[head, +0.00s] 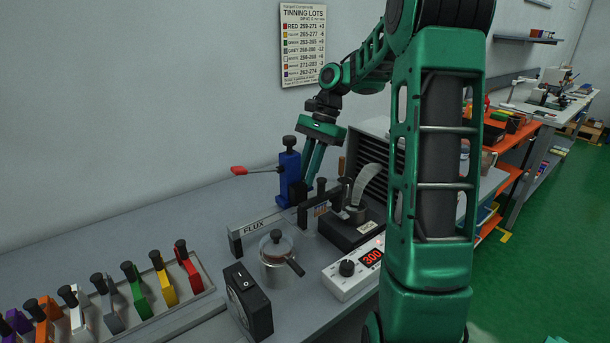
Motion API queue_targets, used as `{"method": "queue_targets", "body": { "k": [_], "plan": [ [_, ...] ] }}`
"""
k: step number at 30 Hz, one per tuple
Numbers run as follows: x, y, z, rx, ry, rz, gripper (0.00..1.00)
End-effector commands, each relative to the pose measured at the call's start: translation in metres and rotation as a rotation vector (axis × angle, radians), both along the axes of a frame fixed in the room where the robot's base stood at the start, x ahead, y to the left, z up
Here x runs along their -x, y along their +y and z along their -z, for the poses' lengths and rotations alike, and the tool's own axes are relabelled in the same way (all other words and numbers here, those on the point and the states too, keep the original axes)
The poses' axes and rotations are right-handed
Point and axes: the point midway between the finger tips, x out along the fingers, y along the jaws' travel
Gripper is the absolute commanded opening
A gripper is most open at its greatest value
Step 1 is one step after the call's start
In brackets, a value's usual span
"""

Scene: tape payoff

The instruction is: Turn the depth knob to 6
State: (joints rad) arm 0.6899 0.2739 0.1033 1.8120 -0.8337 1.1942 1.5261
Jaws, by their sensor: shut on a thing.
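My gripper (308,178) points down beside the right side of the blue stand (288,176), behind the black bracket (318,206). Its fingers are close together, shut on what appears to be the depth knob. The knob is hidden by the fingers and the parts around them, so its pointer and scale cannot be read. The blue stand has a black knob on top and a red-handled lever reaching left.
A FLUX block (253,231), a lidded pot (279,262), a black switch box (248,300) and a white controller (352,273) reading 300 stand in front. Several coloured clamps (133,291) line the left. A TINNING LOTS chart (303,45) hangs on the wall. My arm blocks the right.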

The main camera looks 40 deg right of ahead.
Motion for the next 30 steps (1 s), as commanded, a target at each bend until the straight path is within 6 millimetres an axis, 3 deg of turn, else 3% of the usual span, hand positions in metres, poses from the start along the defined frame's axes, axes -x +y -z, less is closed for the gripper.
{"method": "queue_targets", "body": {
  "k": [14,15,17,30],
  "plan": [
    [-0.0046,0.0008,-0.0028,0.003,-0.014,-0.020,0.00],
    [-0.0046,0.0007,-0.0029,0.003,-0.014,-0.020,0.19],
    [-0.0045,0.0007,-0.0028,0.003,-0.014,-0.020,0.33],
    [-0.0030,-0.0024,-0.0081,0.000,-0.006,-0.020,0.33]
  ]
}}
